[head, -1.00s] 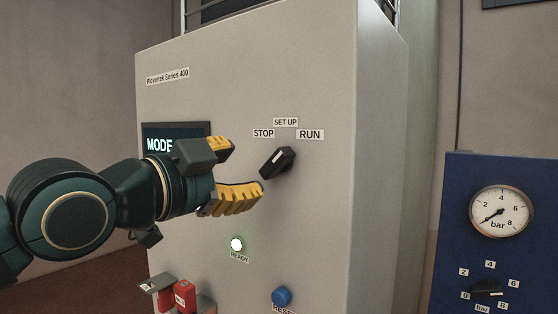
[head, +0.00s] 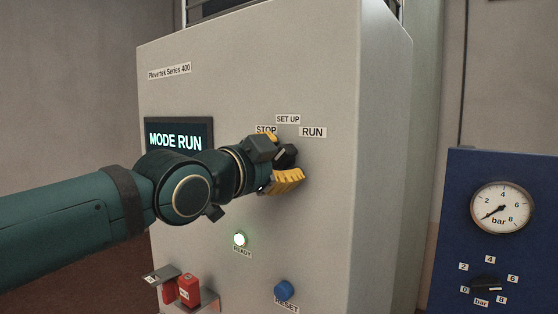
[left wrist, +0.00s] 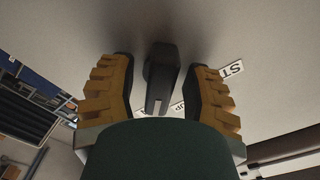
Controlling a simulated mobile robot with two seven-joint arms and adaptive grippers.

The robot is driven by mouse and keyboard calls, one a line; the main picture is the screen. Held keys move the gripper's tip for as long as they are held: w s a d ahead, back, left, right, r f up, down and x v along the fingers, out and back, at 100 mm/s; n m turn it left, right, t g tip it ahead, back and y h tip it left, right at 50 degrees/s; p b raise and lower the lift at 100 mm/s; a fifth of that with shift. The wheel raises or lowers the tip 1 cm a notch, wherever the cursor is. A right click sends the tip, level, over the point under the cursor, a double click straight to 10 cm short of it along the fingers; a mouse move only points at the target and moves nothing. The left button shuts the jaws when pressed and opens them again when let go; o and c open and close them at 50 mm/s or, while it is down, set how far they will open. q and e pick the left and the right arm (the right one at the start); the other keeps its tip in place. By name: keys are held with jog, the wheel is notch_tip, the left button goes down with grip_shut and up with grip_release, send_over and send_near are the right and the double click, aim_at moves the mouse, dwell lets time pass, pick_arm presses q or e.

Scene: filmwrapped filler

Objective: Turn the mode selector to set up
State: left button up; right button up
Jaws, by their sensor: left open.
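The black mode selector knob (head: 288,155) is on the grey cabinet front (head: 230,80), below the labels STOP (head: 266,130), SET UP (head: 288,119) and RUN (head: 313,132). The display (head: 178,138) reads MODE RUN. My left gripper (head: 282,160) is open at the selector, its yellow-padded fingers on either side and partly hiding the knob. In the left wrist view the knob (left wrist: 161,76) stands between the two fingers, with a gap visible on each side. My right gripper is in neither view.
A lit READY lamp (head: 239,239), a blue RESET button (head: 284,290) and red padlock-like parts (head: 188,290) sit lower on the cabinet. A blue panel (head: 480,165) with a bar gauge (head: 502,208) and a small dial (head: 486,285) stands at right.

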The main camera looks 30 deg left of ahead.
pick_arm(q)
jog(key=shift+s, duration=0.1)
grip_shut()
jog(key=shift+f+n+b, duration=0.15)
jog(key=shift+n+b, duration=0.65)
jog(key=shift+b, duration=0.15)
jog(key=shift+n+b, duration=1.05)
jog(key=shift+n, duration=0.05)
jog(key=n+b, duration=0.1)
jog(key=n, duration=0.2)
jog(key=shift+b, duration=0.4)
jog(key=shift+n+b, duration=0.4)
jog(key=shift+n, duration=0.5)
jog(key=shift+r, duration=0.2)
jog(key=shift+o, duration=1.3)
grip_release()
